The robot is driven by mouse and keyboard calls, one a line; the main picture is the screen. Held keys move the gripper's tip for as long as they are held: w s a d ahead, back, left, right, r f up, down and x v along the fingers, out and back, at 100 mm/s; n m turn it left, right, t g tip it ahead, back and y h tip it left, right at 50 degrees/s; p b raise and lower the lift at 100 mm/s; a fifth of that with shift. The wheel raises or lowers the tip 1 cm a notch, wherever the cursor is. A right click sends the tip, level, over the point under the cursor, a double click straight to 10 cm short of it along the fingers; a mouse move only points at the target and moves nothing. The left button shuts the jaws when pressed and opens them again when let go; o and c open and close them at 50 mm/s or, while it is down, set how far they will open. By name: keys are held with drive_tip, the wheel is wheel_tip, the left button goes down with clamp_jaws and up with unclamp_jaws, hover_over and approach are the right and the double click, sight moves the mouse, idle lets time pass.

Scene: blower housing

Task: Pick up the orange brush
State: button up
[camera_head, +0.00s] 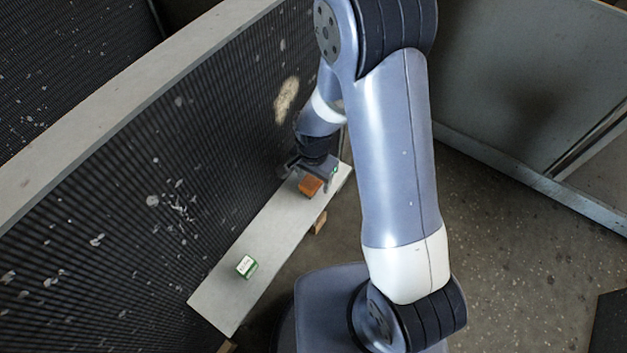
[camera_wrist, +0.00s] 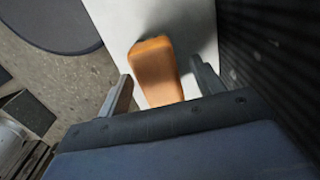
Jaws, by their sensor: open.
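The orange brush (camera_head: 310,186) lies on a narrow pale bench (camera_head: 282,225) near its far end. In the wrist view the orange brush (camera_wrist: 155,72) sits on the pale surface between my two fingers, with a gap on each side. Its near end is hidden by the gripper body. My gripper (camera_head: 315,172) is above the far end of the bench, over the brush. In the wrist view my gripper (camera_wrist: 160,86) is open, with one finger on each side of the brush.
A green and white box (camera_head: 246,266) stands on the near part of the bench. A dark ribbed curved wall (camera_head: 150,190) runs close along the bench's left side. A grey panel (camera_head: 530,90) stands at the right. Speckled floor (camera_head: 500,260) is open at the right.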

drive_tip(key=c, duration=1.1)
drive_tip(key=shift+r, duration=0.1)
wheel_tip(320, 180, up, 10)
drive_tip(key=shift+f+p, duration=0.1)
drive_tip(key=shift+p, duration=0.4)
